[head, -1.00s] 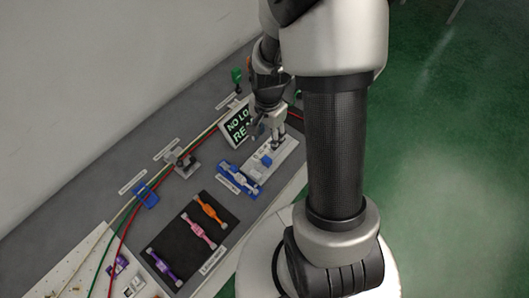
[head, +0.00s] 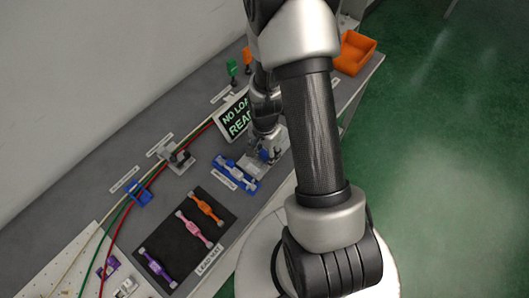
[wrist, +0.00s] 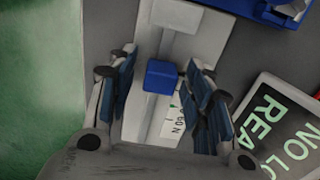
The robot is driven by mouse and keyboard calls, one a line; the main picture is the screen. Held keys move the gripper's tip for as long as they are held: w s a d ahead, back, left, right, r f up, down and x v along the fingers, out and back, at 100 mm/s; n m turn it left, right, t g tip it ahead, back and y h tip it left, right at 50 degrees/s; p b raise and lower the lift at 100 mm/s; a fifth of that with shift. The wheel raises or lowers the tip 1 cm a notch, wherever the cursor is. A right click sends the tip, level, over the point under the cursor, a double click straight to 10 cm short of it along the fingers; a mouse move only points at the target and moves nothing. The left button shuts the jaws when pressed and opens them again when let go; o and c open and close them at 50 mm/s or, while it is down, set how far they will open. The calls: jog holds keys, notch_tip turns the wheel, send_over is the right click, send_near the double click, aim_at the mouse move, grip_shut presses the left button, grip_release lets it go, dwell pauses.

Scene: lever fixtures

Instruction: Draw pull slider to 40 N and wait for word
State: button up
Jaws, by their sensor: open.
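The pull slider is a blue block (wrist: 160,76) on a pale rail plate (wrist: 190,45) with a printed scale, seen in the wrist view. My gripper (wrist: 160,68) is open, with one blue-padded finger on each side of the block. Gaps show between the pads and the block, and I see no grip on it. In the head view my gripper (head: 264,153) is down over the plate and hides most of it. The display (head: 237,118) beside it shows "NO LOA" and "REA", partly hidden by my arm.
A blue fixture (head: 237,173) lies beside the plate. A black load mat (head: 190,240) holds orange, pink and purple pieces. A grey lever fixture (head: 178,157) and a blue clip (head: 138,193) stand by coloured cables. An orange bin (head: 355,53) sits at the far end.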

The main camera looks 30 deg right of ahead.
jog(key=shift+c, duration=0.6)
jog(key=c, duration=0.8)
jog(key=shift+w+d, duration=0.3)
jog(key=shift+d, duration=0.5)
jog(key=shift+w+d, duration=0.3)
jog(key=shift+d, duration=0.5)
jog(key=o, duration=0.9)
jog(key=shift+a, duration=0.1)
notch_tip(320, 180, up, 12)
jog(key=shift+r, duration=0.1)
